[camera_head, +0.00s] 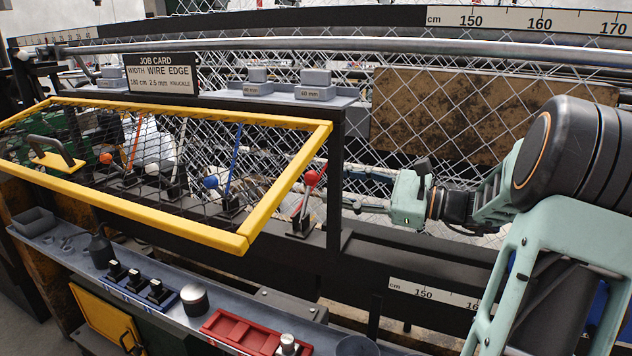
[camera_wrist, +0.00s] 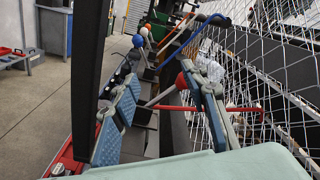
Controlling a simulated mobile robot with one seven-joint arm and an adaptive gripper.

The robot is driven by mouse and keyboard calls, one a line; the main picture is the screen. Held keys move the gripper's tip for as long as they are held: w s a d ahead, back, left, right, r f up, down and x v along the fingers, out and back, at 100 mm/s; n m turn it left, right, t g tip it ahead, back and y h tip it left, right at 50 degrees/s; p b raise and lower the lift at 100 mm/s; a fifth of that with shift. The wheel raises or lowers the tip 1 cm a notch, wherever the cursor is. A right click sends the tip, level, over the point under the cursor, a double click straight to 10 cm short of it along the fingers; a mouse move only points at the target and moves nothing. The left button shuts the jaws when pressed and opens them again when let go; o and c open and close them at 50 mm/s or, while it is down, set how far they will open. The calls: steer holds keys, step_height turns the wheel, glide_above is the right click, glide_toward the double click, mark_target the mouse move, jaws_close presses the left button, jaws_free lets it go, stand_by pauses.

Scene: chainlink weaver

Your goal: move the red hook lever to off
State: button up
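The red hook lever has a red ball knob (camera_head: 312,178) on a grey stem and stands just right of the yellow-framed mesh guard (camera_head: 285,193). A thin red rod rises beside it. In the wrist view the red knob (camera_wrist: 181,80) shows between my fingers, close to the right one; I cannot tell if they touch. The red rod (camera_wrist: 170,108) passes across behind the right finger. My gripper (camera_wrist: 160,115) is open, its blue-padded fingers apart. In the head view my gripper (camera_head: 350,204) reaches in from the right, near the lever. The off marking is not readable.
Levers with blue (camera_head: 210,183), white and orange (camera_head: 106,158) knobs stand in a row behind the mesh. A black post (camera_head: 335,185) rises near the red lever. Wire netting (camera_wrist: 265,70) is close on the right in the wrist view. A switch shelf (camera_head: 235,312) runs along the front.

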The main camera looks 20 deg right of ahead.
steer(key=shift+v, duration=1.55)
steer(key=shift+w+f, duration=0.1)
